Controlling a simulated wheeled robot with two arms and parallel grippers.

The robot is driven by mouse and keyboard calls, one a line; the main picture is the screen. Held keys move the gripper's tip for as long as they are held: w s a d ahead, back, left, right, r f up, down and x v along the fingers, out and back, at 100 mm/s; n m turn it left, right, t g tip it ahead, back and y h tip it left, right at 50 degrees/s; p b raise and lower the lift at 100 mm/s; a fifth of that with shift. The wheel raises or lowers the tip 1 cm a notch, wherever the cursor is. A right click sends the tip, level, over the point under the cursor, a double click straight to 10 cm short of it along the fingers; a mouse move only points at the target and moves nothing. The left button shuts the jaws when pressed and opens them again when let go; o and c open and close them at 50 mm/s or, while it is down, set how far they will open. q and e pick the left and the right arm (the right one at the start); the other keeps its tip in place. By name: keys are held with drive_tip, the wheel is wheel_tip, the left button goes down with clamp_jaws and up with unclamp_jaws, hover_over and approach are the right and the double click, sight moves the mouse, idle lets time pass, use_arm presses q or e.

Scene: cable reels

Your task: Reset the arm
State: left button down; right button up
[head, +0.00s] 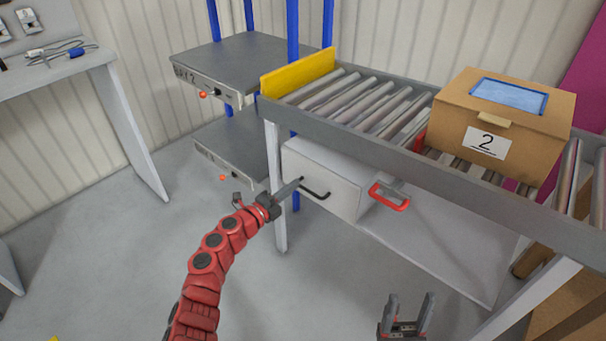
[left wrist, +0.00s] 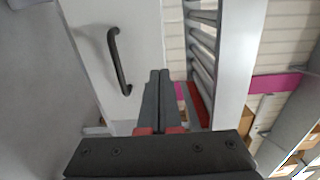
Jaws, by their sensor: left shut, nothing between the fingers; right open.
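My left arm reaches in from the lower left of the head view. Its gripper (head: 298,183) is shut and empty, in front of the white drawer box under the roller conveyor. The gripper also shows shut in the left wrist view (left wrist: 159,74). The black drawer handle (head: 316,192) looks close to the fingertips in the head view; in the left wrist view the handle (left wrist: 118,62) lies to the left of the fingers, apart from them. My right gripper (head: 426,300) is at the bottom of the head view, open and empty, with its fingers pointing up.
A cardboard box labelled 2 (head: 490,142) sits on the roller conveyor (head: 340,118), which has a yellow end stop (head: 298,72). A red-handled item (head: 390,196) is beneath the conveyor. Grey shelves (head: 240,62) stand behind left, a workbench (head: 60,72) far left. The floor at left is clear.

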use_arm(q)
drive_tip(key=v, duration=0.6)
drive_tip(key=shift+p, duration=0.35)
